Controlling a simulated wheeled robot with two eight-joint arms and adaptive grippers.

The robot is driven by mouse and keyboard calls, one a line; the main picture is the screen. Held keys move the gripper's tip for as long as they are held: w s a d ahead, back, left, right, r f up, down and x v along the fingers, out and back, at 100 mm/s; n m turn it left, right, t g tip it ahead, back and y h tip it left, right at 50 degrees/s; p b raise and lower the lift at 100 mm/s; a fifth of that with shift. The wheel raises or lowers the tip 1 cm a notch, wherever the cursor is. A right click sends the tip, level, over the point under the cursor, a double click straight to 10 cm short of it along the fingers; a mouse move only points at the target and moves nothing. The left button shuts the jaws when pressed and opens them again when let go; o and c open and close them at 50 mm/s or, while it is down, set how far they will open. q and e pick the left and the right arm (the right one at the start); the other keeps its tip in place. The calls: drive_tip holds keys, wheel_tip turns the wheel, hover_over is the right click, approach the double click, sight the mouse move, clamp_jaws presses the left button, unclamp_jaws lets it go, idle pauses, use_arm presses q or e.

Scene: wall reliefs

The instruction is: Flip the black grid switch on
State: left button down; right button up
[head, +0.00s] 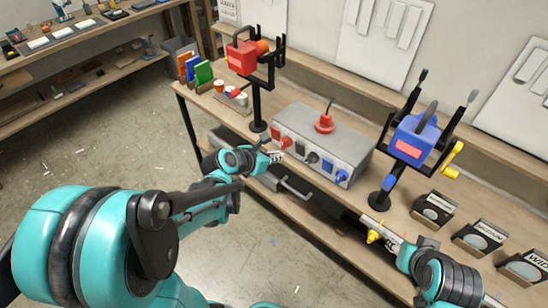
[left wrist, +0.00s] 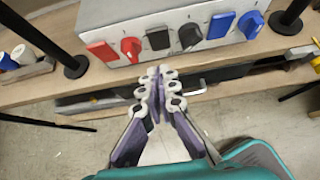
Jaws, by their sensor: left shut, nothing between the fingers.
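The grey control box (head: 335,140) sits on the workbench. Its front face carries pairs of red, black and blue rectangular switches and round knobs. The black switch (left wrist: 158,39) is a dark rectangle between the red knob (left wrist: 131,48) and the black knob (left wrist: 190,35); it also shows small in the head view (head: 299,149). I cannot tell which way it is flipped. My left gripper (left wrist: 165,72) is shut and empty, just in front of and below the black switch, apparently apart from it. My right gripper (head: 385,233) is near the bench's front edge; its fingers are unclear.
A red device on a stand (head: 243,57) is left of the box; a blue device with a yellow crank (head: 413,138) is right. A red button (head: 324,123) tops the box. A drawer handle (head: 297,188) sits below.

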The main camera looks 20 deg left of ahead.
sight(302, 141)
use_arm(q)
drive_tip(key=w+d+f, duration=0.1)
drive_tip(key=w, duration=0.1)
drive_tip(key=w+d+b, duration=0.1)
drive_tip(key=w, duration=0.2)
drive_tip(key=w+d+f+b, duration=0.1)
drive_tip(key=w, duration=0.2)
drive_tip(key=shift+f, duration=0.35)
drive_tip(key=shift+w+d+r, duration=0.2)
drive_tip(key=shift+w+r, duration=0.05)
drive_tip(key=shift+w, duration=0.25)
drive_tip(key=shift+w+d+r, duration=0.15)
drive_tip(key=shift+w+r, duration=0.1)
drive_tip(key=shift+w, duration=0.25)
drive_tip(key=shift+r, duration=0.1)
